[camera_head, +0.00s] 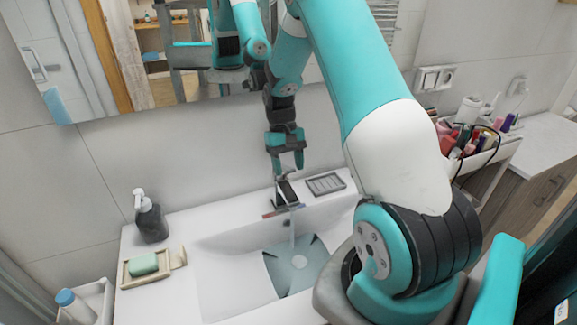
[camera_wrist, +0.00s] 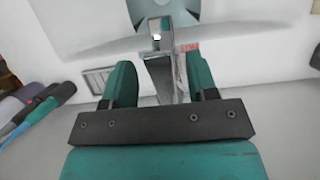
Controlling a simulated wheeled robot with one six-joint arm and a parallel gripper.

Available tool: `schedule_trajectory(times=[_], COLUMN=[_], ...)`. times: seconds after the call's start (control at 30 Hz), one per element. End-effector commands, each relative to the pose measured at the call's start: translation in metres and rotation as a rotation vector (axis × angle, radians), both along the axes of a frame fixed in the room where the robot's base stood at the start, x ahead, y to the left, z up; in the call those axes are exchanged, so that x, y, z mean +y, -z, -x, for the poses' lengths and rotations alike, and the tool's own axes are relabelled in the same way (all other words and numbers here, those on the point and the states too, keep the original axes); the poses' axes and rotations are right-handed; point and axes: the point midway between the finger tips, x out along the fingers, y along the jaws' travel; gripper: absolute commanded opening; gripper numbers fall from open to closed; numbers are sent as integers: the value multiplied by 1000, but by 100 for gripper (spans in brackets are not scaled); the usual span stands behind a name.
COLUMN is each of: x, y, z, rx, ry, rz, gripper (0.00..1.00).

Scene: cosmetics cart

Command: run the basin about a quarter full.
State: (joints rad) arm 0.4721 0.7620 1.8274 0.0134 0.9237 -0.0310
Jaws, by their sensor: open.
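The white basin (camera_head: 225,262) is set in the counter, and a grey-blue patch of water (camera_head: 297,262) shows on its floor. The metal faucet (camera_head: 286,194) stands at the basin's back edge. A thin pale stream (camera_head: 291,228) seems to fall from its spout into the basin. My gripper (camera_head: 288,168) points down just above the faucet, open and empty. In the wrist view the faucet (camera_wrist: 163,62) lies between my two teal fingers (camera_wrist: 161,78), with a gap on both sides. I cannot tell whether a finger touches its lever. The basin's near side is partly hidden by my arm.
A dark soap bottle (camera_head: 151,222) and a dish with green soap (camera_head: 143,265) stand left of the basin. A slotted grey tray (camera_head: 326,183) lies right of the faucet. A cart of cosmetics (camera_head: 475,140) stands at the right. The mirror (camera_head: 190,95) is close behind my gripper.

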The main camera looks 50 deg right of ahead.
Motion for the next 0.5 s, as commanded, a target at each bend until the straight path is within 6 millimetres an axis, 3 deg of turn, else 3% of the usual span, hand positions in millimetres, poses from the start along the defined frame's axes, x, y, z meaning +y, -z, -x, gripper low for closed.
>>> schedule_trajectory(times=[0.3,0.5], x=[-8,-11], y=[-45,-64], z=[-18,-23], rx=[-7,-4], ry=[0,0], rz=[3,2], gripper=[53,53])
